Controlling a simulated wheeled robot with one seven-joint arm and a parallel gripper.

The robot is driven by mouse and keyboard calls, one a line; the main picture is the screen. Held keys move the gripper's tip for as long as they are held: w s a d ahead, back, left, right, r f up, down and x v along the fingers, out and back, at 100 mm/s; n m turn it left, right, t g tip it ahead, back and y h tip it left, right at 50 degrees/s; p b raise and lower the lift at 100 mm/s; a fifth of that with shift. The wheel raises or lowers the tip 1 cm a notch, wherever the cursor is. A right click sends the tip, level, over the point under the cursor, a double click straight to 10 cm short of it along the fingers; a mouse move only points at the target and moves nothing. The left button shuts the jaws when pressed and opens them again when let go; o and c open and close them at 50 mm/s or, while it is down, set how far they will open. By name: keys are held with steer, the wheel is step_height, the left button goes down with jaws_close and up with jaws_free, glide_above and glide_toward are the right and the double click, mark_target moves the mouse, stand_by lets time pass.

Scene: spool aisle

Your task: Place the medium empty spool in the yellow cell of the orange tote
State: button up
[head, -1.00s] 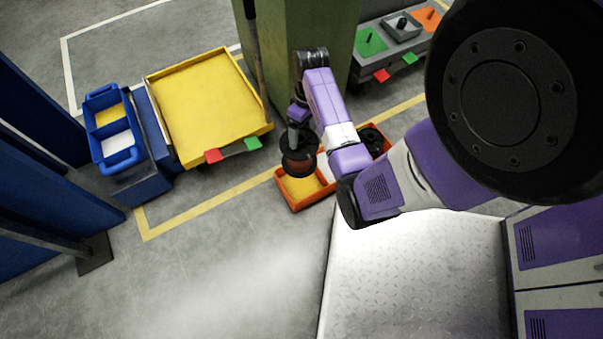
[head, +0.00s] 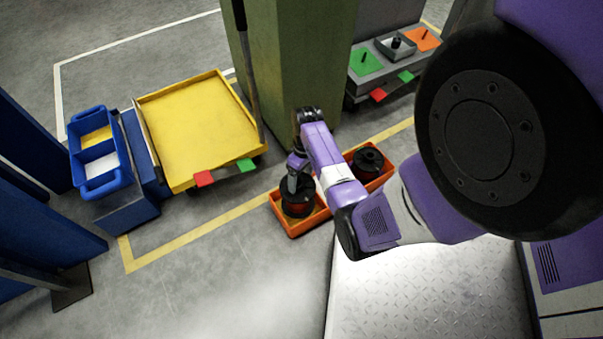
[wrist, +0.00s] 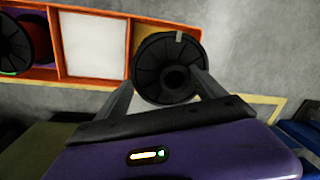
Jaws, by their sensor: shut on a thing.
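The orange tote (head: 292,233) stands on the floor, partly hidden by my arm. The gripper's fingers (wrist: 165,88) flank the spool. I cannot tell whether it rests on the cell floor. The middle cell (wrist: 94,45) is white and empty.
Another dark spool (head: 368,160) fills the tote's far cell. A yellow cart (head: 200,130) and a blue two-cell tote (head: 100,155) stand to the left. A green pillar (head: 290,70) rises behind the tote. A grey rack (head: 385,65) stands behind right. Floor in front is clear.

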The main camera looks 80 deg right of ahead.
steer(key=shift+d+f+b, duration=0.1)
steer(key=shift+f+b, duration=1.15)
steer(key=shift+f, duration=1.1)
steer(key=o, duration=2)
steer(key=shift+f, duration=0.1)
steer(key=shift+o, duration=0.2)
